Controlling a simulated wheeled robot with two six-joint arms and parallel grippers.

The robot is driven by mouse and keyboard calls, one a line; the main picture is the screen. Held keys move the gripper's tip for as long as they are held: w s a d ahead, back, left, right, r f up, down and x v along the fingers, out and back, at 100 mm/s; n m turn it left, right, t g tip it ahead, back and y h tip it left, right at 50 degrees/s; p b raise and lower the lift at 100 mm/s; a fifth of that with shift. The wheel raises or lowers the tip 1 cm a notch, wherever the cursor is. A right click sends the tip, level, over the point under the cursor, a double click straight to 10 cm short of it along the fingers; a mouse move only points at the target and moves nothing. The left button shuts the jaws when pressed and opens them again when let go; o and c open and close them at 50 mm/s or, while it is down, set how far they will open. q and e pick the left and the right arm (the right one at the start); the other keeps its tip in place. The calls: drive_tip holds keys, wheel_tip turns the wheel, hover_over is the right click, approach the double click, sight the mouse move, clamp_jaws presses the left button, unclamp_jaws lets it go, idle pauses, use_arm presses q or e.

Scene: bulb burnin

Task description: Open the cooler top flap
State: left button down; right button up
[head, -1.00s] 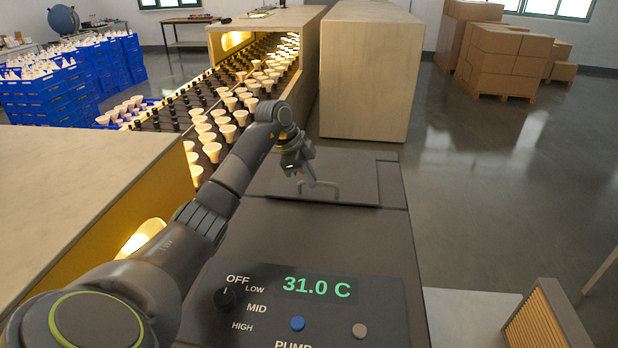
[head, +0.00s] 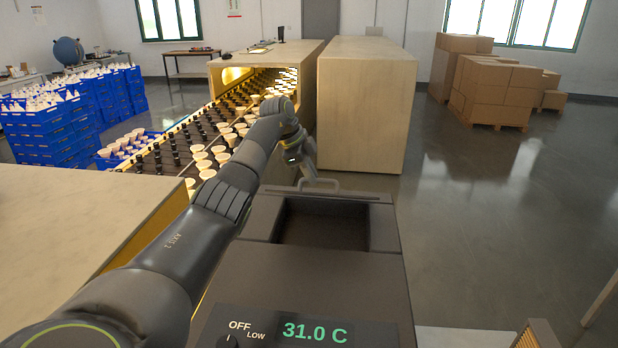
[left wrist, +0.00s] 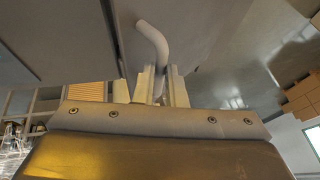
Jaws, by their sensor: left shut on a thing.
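The cooler (head: 300,275) is a dark grey box in front of me. Its top flap (head: 352,195) stands tilted up at the far edge, seen nearly edge-on. The rectangular opening (head: 325,228) below it is uncovered, and its inside looks dark and empty. My left gripper (head: 312,178) is behind the raised flap, shut on the flap's pale bar handle (head: 330,183). In the left wrist view the curved handle (left wrist: 153,38) runs down between the fingers of my left gripper (left wrist: 161,85). My right gripper is not in view.
A control panel (head: 285,332) on the cooler reads 31.0 C. A conveyor with pale bulbs (head: 208,165) runs along the left, beside a wooden counter (head: 80,205). A long wooden cabinet (head: 360,110) stands behind the cooler. Open floor (head: 500,220) lies to the right.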

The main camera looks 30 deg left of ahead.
use_arm(q)
drive_tip(key=shift+w+a+r+p, duration=0.3)
drive_tip(key=shift+w+r+p, duration=0.05)
drive_tip(key=shift+w, duration=0.15)
idle(0.4)
drive_tip(key=c, duration=1.8)
unclamp_jaws()
drive_tip(key=shift+w, duration=0.1)
drive_tip(key=shift+o, duration=1.2)
drive_tip(key=shift+w+a+f, duration=0.15)
drive_tip(key=shift+w, duration=0.1)
drive_tip(key=shift+o, duration=0.4)
drive_tip(key=shift+w+a+f, duration=0.15)
drive_tip(key=shift+w, duration=0.15)
drive_tip(key=shift+s+r, duration=0.15)
drive_tip(key=shift+r, duration=0.05)
